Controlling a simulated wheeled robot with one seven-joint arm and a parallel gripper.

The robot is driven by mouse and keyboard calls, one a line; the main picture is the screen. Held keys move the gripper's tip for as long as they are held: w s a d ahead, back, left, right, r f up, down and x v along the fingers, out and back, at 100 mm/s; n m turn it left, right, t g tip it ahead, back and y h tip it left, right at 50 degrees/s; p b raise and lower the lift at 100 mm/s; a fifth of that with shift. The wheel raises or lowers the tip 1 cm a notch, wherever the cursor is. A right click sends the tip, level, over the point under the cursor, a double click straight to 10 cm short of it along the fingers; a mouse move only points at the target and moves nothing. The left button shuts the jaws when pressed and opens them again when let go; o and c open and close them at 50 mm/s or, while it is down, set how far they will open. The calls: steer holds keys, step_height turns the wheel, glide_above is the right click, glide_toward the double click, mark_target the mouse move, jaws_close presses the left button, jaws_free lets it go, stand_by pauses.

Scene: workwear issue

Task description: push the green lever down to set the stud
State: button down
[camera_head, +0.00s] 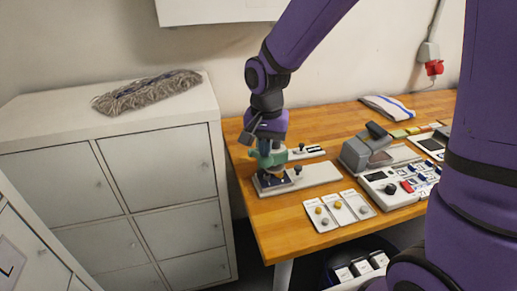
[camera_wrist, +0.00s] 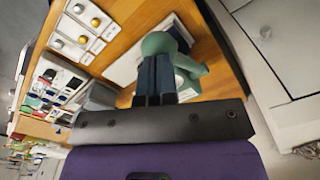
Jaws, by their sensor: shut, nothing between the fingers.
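The green lever (camera_head: 280,156) belongs to a small press on a grey base plate (camera_head: 318,174) at the table's left end. My gripper (camera_head: 264,150) is directly above the lever, pointing down at it, and partly hides it. In the wrist view the two dark fingers (camera_wrist: 155,62) are together with nothing between them. The green lever (camera_wrist: 186,63) shows there just beyond and beside the fingertips. The tips look very close to it, but I cannot tell whether they touch. The stud itself is hidden or too small to make out.
White cards with round knobs (camera_head: 340,210) lie in front on the wooden table (camera_head: 290,225). A grey device (camera_head: 365,147) and a button panel (camera_head: 400,185) stand to the right. A white cabinet (camera_head: 150,120) with a grey mop head (camera_head: 150,90) is close on the left.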

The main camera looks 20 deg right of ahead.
mark_target(267, 167)
steer(key=shift+s+f, duration=0.3)
steer(key=shift+f, duration=0.55)
steer(key=shift+s+f, duration=0.25)
steer(key=shift+f, duration=0.55)
steer(key=shift+s+f, duration=0.15)
steer(key=shift+f, duration=0.85)
stand_by(0.4)
stand_by(0.4)
steer(key=shift+r, duration=6.55)
